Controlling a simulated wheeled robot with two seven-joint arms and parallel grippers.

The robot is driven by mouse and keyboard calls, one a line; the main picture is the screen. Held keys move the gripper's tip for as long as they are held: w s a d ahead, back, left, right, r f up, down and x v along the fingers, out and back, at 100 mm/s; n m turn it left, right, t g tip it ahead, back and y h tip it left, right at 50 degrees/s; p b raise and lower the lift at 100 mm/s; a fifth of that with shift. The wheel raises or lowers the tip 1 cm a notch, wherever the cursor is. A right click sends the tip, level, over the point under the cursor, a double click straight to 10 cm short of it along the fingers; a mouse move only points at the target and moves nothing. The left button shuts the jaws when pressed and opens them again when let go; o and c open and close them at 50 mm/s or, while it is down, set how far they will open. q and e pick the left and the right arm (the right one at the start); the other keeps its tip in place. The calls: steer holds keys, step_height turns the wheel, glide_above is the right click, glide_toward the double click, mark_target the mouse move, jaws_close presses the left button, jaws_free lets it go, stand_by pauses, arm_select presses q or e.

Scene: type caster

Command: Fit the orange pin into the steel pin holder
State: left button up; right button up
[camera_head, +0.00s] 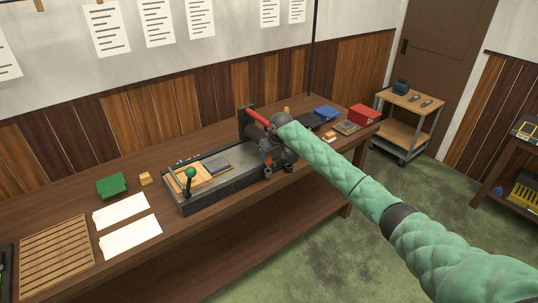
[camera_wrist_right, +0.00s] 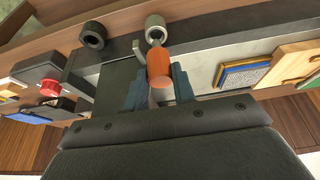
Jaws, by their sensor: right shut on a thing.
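The orange pin (camera_wrist_right: 159,66) is between the two fingers of my right gripper (camera_wrist_right: 159,88) in the right wrist view, with a grey section toward my palm. My right gripper is shut on it. The pin's far end is at the lower edge of a round, open steel holder (camera_wrist_right: 155,27); I cannot tell whether they touch. In the head view my right gripper (camera_head: 268,157) is at the right part of the grey machine, and a bit of orange shows there. The pin is mostly hidden in that view. My left gripper is not in view.
A dark round holder (camera_wrist_right: 92,35) is beside the steel one. The machine (camera_head: 215,187) has a green-knobbed lever (camera_head: 190,180) and a red bar (camera_head: 257,118). A green box (camera_head: 112,186), white papers (camera_head: 130,236), and a red box (camera_head: 363,114) are on the bench.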

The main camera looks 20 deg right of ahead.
mark_target(270, 157)
steer(key=shift+a+p, duration=0.1)
steer(key=shift+p, duration=0.4)
stand_by(0.6)
steer(key=shift+f, duration=1.5)
stand_by(0.4)
steer(key=shift+r, duration=0.25)
steer(key=shift+r+p, duration=0.65)
steer(key=shift+r, duration=0.25)
steer(key=shift+p, duration=0.9)
stand_by(1.4)
steer(key=shift+f, duration=1.1)
stand_by(0.4)
